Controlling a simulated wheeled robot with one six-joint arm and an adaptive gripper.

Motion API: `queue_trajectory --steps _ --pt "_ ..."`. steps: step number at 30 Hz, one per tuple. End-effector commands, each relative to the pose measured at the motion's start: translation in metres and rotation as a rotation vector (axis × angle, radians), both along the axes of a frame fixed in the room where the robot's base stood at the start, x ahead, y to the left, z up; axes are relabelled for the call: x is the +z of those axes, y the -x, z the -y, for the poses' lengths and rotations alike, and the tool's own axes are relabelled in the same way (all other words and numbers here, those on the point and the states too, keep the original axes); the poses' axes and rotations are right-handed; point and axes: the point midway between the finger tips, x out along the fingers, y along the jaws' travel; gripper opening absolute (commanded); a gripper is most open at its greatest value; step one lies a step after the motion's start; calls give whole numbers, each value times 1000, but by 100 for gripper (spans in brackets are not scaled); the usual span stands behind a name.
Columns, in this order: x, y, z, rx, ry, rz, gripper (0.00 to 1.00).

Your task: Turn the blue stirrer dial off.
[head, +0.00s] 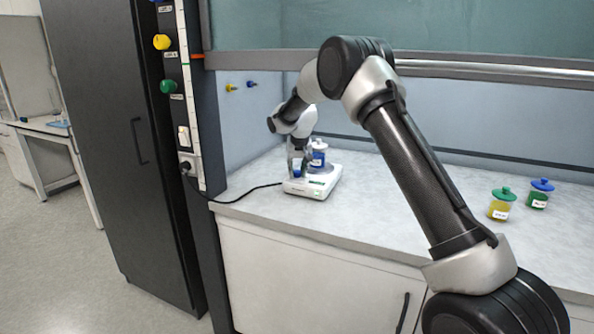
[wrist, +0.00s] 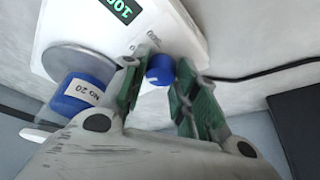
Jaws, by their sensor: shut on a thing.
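The white stirrer (head: 320,187) stands on the bench, with a green display (wrist: 120,10) that seems to read 100 in the wrist view. Its blue dial (wrist: 160,69) sits at one corner, and a bit of it shows in the head view (head: 297,174). My gripper (wrist: 159,78) has its green finger pads on both sides of the dial and is shut on it. In the head view my gripper (head: 298,162) points down over the stirrer's front left corner. The dial's pointer or mark cannot be seen.
A black cable (head: 245,193) runs left. Yellow (head: 500,208) and green (head: 538,198) jars stand at the right.

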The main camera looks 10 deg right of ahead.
Motion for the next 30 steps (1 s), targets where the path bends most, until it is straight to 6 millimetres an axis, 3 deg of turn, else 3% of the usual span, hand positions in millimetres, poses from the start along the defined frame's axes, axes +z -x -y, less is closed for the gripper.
queue_trajectory --steps 15,30 --pt "-1 0 2 350 0 -2 6" --pt "-1 0 2 427 1 -2 6"
